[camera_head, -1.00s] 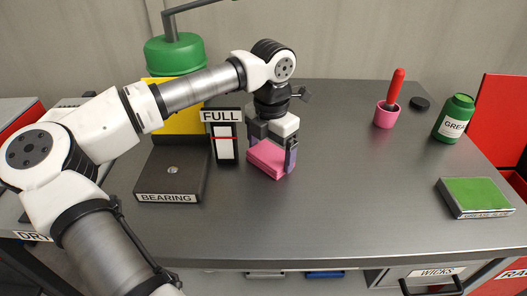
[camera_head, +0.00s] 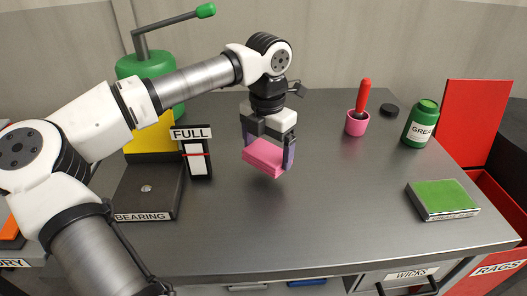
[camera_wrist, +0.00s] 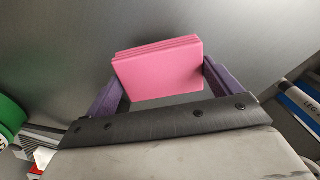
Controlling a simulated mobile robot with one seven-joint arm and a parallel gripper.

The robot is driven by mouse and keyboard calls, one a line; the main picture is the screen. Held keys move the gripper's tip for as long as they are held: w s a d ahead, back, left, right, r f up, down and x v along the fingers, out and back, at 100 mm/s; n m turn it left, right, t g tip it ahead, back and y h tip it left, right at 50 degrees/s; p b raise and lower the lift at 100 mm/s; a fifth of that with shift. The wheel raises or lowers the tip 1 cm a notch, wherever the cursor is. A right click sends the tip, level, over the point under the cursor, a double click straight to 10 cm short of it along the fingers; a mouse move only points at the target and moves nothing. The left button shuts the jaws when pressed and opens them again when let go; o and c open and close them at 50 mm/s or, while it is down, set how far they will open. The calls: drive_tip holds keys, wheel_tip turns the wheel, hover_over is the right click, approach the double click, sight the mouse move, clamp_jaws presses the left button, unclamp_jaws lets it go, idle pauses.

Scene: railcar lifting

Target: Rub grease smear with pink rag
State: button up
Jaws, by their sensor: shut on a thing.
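My gripper (camera_head: 268,152) is shut on the pink rag (camera_head: 263,159), a folded stack of flat layers. In the wrist view the rag (camera_wrist: 158,70) sits between the two purple fingers. I cannot make out a clear grease smear. A small shiny grey spot (camera_head: 146,188) shows on top of the dark box labelled BEARING (camera_head: 155,205), left of my gripper; I cannot tell what it is.
A FULL gauge (camera_head: 198,165) stands close left of the rag. A pink cup (camera_head: 356,128) with a red-handled tool, a green grease jar (camera_head: 420,124) and a green pad (camera_head: 447,196) are at the right. A red RAGS drawer (camera_head: 497,268) stands open. The worktop's middle is clear.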

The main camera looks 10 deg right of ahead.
drive_tip(key=shift+r+p, duration=0.95)
drive_tip(key=shift+r, duration=0.95)
drive_tip(key=shift+f, duration=0.1)
